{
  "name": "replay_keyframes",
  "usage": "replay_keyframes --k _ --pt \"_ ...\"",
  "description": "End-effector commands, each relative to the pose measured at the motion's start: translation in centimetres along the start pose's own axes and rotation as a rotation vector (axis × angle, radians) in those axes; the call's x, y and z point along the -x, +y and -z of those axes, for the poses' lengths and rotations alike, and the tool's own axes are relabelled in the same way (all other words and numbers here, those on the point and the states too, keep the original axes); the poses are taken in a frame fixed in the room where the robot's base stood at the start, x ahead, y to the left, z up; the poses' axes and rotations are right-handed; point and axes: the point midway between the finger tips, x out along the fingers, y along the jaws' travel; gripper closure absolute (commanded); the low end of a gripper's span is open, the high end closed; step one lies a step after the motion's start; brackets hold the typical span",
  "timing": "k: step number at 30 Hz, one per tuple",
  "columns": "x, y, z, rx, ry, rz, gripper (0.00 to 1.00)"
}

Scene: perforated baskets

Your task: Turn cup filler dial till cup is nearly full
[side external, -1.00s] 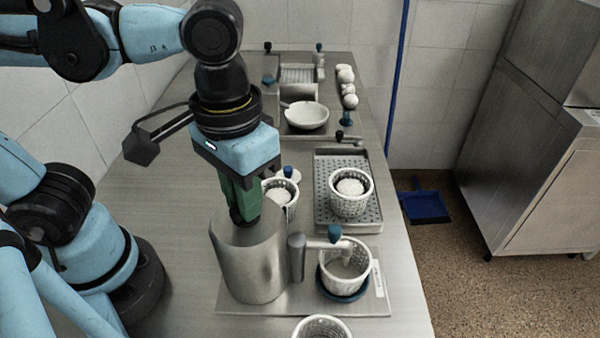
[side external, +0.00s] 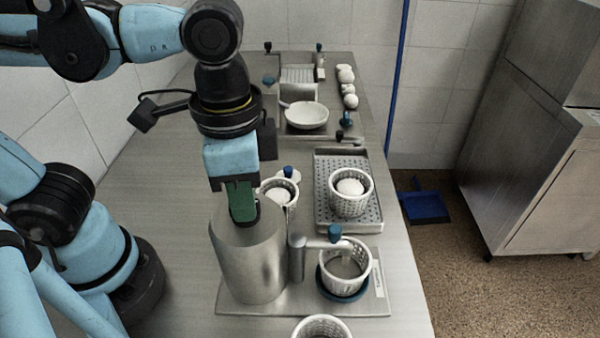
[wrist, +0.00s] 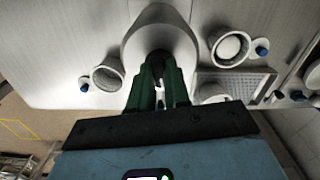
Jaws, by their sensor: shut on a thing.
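The cup filler is a tall metal cylinder (side external: 250,270) with a side spout (side external: 320,243) topped by a blue knob. My gripper (side external: 243,221) points down at the cylinder's top. Its green fingers are shut on the dark dial (wrist: 158,60), which they mostly hide in the side view.
Another white basket (side external: 323,325) stands at the front edge. One basket (side external: 283,209) is behind the cylinder, and one (side external: 367,206) stands on a perforated metal tray (side external: 325,192). A white bowl (side external: 306,116) is farther back. The counter left of the cylinder is clear.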

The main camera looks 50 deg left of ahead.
Motion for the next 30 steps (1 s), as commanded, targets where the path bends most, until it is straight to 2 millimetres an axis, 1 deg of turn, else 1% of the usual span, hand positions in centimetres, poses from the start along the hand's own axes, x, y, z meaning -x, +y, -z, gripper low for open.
replay_keyframes --k 14,15,19,20,27,30 --pt "0.13 0.03 -0.02 -0.012 -0.003 -0.001 1.0" --pt "0.13 0.03 -0.02 -0.012 -0.003 -0.001 0.79" --pt "0.09 0.02 -0.02 -0.012 -0.002 -0.001 0.59" --pt "0.08 0.02 -0.02 -0.012 -0.002 -0.001 0.57" --pt "0.05 0.01 -0.01 -0.011 -0.001 0.0 0.57" --pt "0.33 0.01 0.01 -0.011 -0.001 0.0 0.57"
